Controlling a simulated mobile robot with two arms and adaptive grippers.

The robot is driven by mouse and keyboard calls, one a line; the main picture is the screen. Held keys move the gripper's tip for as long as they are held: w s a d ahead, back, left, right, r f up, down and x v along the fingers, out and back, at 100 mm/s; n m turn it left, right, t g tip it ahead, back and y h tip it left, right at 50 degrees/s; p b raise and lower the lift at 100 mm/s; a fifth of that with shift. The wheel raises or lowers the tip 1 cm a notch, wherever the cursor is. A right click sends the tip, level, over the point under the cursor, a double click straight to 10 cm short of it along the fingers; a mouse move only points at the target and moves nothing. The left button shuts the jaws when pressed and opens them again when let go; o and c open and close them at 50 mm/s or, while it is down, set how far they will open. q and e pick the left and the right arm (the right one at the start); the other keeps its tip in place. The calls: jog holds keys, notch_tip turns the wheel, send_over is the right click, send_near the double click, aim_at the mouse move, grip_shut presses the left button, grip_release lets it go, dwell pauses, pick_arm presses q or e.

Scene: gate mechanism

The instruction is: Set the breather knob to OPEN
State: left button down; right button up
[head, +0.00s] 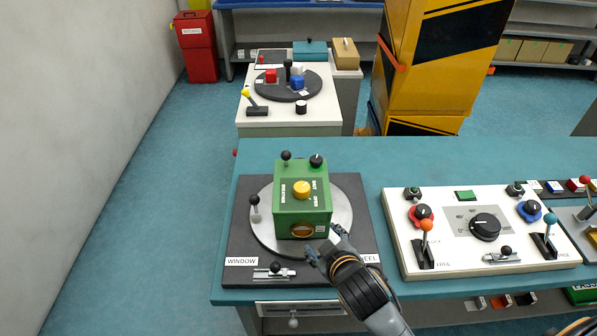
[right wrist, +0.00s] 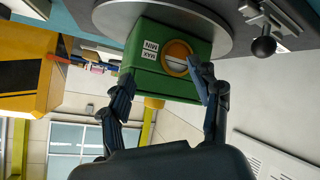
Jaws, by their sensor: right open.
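The green box (head: 290,215) stands on a grey round plate (head: 342,210). The yellow breather knob (head: 302,189) sits on its top, between labels that seem to read BREATHER and SHUT/OPEN; its setting is too small to tell. In the right wrist view the box (right wrist: 150,60) appears upside down, with the yellow knob (right wrist: 154,103) partly showing below it. My right gripper (head: 324,246) is open at the box's front right lower corner, its fingers (right wrist: 165,88) spread before the front face with the orange-ringed window (right wrist: 177,57). I cannot tell whether they touch.
Black-knobbed levers stand at the plate's left (head: 254,201) and behind the box (head: 286,156); a black knob (head: 316,160) is at its back right. A white control panel (head: 440,255) with levers lies to the right. The left side is clear floor.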

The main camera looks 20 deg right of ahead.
jog(key=w+a+r+n+t+y, duration=0.2)
jog(key=w+a+r+n+t, duration=0.15)
jog(key=r, duration=0.35)
jog(key=w+a+r+n+t+y, duration=0.2)
jog(key=w+a+r+n+y, duration=0.15)
jog(key=r, duration=0.35)
jog(key=w+a+r+n+t+y, duration=0.1)
jog(key=w+a+r+n+t, duration=0.25)
jog(key=r, duration=0.35)
jog(key=s+a+r+n+g+y, duration=0.2)
jog(key=a+r+n+g+y, duration=0.2)
jog(key=a+r+n+y, duration=0.6)
jog(key=s+a+f+n+g+y, duration=0.1)
jog(key=s+a+n+g+y, duration=0.2)
jog(key=n+g, duration=0.5)
jog(key=n+g+h+p, duration=0.2)
jog(key=n+g+h, duration=0.6)
jog(key=n+h, duration=1.1)
send_near(302, 187)
notch_tip(302, 187, down, 8)
jog(key=p, duration=0.4)
jog(key=shift+a+r+p, duration=0.1)
jog(key=shift+r+p, duration=0.05)
jog(key=shift+p, duration=0.15)
jog(key=shift+w+f, duration=0.1)
jog(key=shift+f, duration=0.6)
